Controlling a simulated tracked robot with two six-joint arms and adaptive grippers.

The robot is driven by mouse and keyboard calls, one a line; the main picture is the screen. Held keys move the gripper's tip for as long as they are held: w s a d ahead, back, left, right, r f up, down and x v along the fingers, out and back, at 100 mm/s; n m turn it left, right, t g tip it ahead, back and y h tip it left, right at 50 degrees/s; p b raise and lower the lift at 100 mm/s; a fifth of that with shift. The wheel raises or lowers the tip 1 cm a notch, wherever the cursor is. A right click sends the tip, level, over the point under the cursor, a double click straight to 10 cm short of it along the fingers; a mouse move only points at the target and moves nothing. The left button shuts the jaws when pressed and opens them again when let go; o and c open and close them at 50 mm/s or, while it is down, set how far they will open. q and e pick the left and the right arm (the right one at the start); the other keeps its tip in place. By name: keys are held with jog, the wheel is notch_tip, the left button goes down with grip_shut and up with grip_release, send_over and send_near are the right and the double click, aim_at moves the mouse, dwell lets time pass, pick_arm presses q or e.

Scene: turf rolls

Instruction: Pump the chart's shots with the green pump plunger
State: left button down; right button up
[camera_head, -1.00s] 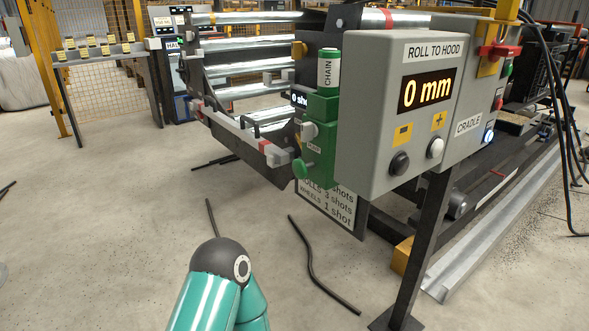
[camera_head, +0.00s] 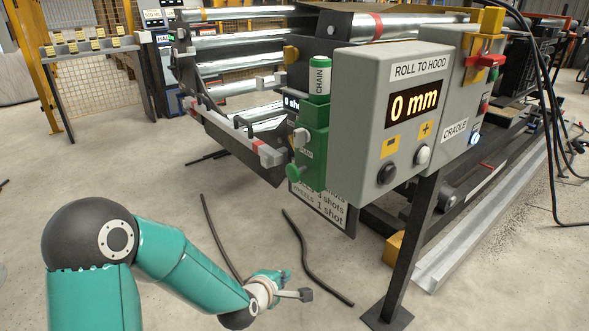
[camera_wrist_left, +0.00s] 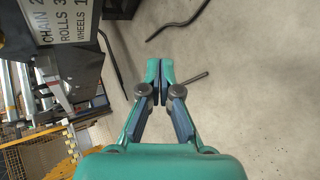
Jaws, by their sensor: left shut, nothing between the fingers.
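The green pump (camera_head: 314,150) hangs on the left side of the grey control box. Its round green plunger knob (camera_head: 293,172) sticks out at its lower left. The shot chart (camera_head: 335,215) is below, partly covered by the pump; in the left wrist view the chart (camera_wrist_left: 62,18) reads CHAIN 2, ROLLS 3, WHEELS 1. The shot counter (camera_head: 291,103) shows 0, partly hidden. My left gripper (camera_head: 282,276) is low over the floor, below and apart from the plunger; in the left wrist view its fingers (camera_wrist_left: 153,82) are closed and empty. My right gripper is out of view.
The grey control box (camera_head: 392,120) reads ROLL TO HOOD 0 mm and stands on a dark post (camera_head: 413,250). The roller machine (camera_head: 235,65) is behind the pump. Dark hoses (camera_head: 305,255) lie on the floor. Open floor is in front.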

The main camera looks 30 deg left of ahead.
aim_at(293, 173)
pick_arm(q)
jog(key=a+r+n+t+y, duration=0.1)
jog(key=a+r+n, duration=0.2)
jog(key=r, duration=0.4)
jog(key=a+r+n+t+y+p, duration=0.1)
jog(key=a+r+n+y, duration=0.1)
jog(key=r+n, duration=0.3)
jog(key=a+r+n+t+y+p, duration=0.1)
jog(key=a+r+n+y, duration=0.1)
jog(key=r, duration=0.6)
jog(key=a+n, duration=0.1)
jog(key=a, duration=0.1)
jog(key=shift+w+a+r+n+t, duration=0.35)
jog(key=shift+n+t, duration=0.05)
jog(key=w+d+p, duration=0.3)
jog(key=w, duration=0.5)
jog(key=shift+d, duration=0.25)
jog(key=shift+w, duration=0.2)
